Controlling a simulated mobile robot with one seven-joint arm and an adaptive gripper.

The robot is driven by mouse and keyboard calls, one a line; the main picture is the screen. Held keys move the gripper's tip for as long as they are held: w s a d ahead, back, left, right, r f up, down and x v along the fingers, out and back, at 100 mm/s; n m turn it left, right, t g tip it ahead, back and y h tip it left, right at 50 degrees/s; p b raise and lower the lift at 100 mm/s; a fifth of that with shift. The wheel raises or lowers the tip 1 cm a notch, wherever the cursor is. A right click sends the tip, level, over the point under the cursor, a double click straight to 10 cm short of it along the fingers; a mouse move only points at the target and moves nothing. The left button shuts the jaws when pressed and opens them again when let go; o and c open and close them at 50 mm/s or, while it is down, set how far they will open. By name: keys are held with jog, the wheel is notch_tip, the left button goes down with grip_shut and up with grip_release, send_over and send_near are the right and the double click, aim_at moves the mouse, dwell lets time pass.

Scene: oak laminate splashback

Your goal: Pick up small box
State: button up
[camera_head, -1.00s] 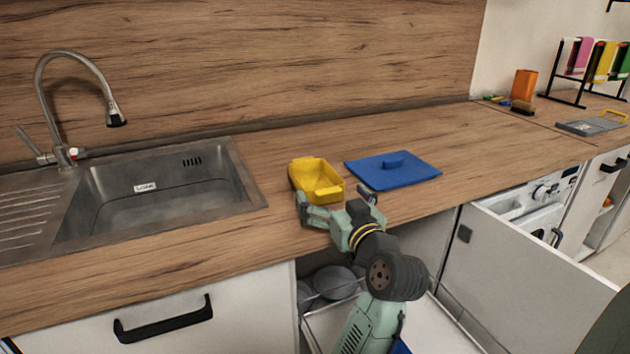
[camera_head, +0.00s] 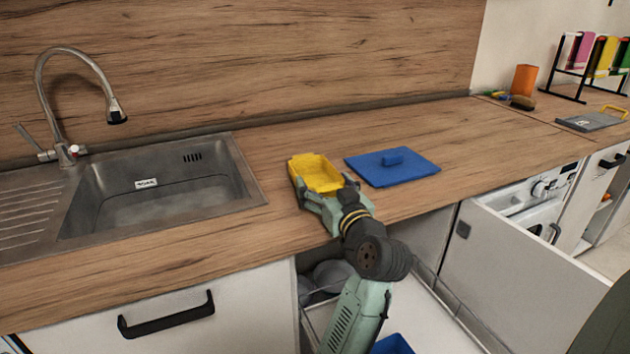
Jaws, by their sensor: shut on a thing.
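A small yellow open box (camera_head: 316,173) is at the counter's front part, between the sink and a blue lid. My gripper (camera_head: 325,188) reaches over the counter edge from the front right. Its fingers are shut on the yellow box, one at the near left side and one toward the right side. The box's lower near side is partly hidden by the fingers. I cannot tell whether the box touches the counter or is just above it.
The blue lid (camera_head: 392,166) lies flat right of the box. The steel sink (camera_head: 150,190) and tap (camera_head: 75,100) are at left. An open drawer (camera_head: 435,325) is below my arm, with a blue container (camera_head: 392,345) in it. The counter behind the box is clear.

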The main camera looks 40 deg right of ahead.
jog(key=c, duration=0.4)
